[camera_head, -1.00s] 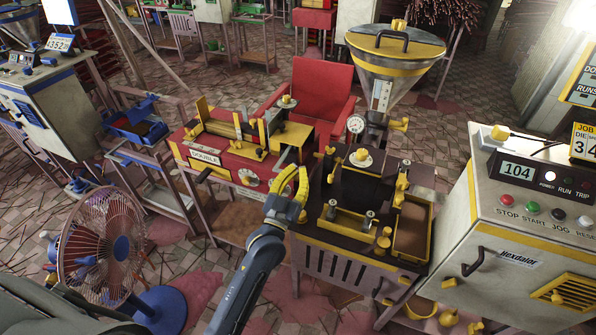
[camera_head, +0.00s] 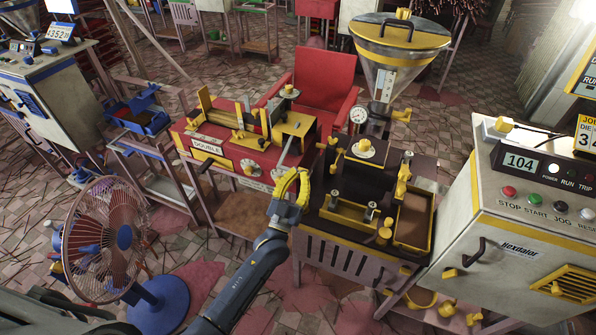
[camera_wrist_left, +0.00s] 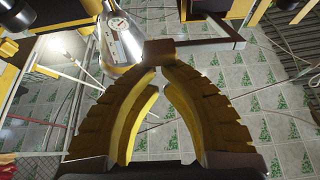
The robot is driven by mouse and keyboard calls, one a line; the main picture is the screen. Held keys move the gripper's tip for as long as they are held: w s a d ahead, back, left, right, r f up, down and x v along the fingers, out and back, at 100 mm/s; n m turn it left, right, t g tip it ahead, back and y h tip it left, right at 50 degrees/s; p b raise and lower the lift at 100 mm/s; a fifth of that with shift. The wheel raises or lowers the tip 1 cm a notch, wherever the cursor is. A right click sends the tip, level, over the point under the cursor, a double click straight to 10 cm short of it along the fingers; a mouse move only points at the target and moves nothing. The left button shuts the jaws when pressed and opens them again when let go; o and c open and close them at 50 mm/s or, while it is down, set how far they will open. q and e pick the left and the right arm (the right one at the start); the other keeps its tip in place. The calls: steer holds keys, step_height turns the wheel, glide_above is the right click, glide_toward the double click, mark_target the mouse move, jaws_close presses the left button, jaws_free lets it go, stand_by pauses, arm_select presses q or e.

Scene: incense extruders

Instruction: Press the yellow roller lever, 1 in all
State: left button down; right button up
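My left gripper (camera_head: 296,176) is in front of the gap between the red machine (camera_head: 214,160) and the dark extruder bench (camera_head: 350,183). Its curved yellow fingers come together at the tips in the left wrist view (camera_wrist_left: 160,70), with no object seen between them. A brown-grey bar end (camera_wrist_left: 160,48) shows just at the tips; I cannot tell whether they touch it. The red machine bears a yellow block (camera_head: 296,127) and a sloping grey bar (camera_head: 286,148). Several small yellow parts show on both machines; I cannot single out the roller lever with certainty. My right gripper is out of view.
A metal hopper (camera_head: 386,75) with a yellow-banded lid stands behind the bench. A control cabinet (camera_head: 500,225) is at right, a fan (camera_head: 105,240) at lower left, and a red chair (camera_head: 322,85) behind. Tiled floor lies open at the bottom middle.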

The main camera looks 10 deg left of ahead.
arm_select(q)
steer(key=shift+s+f, duration=0.1)
steer(key=shift+f, duration=0.1)
step_height(320, 180, up, 4)
steer(key=s, duration=0.1)
steer(key=w+f+v, duration=0.1)
steer(key=v, duration=0.9)
steer(key=shift+f, duration=0.35)
stand_by(0.4)
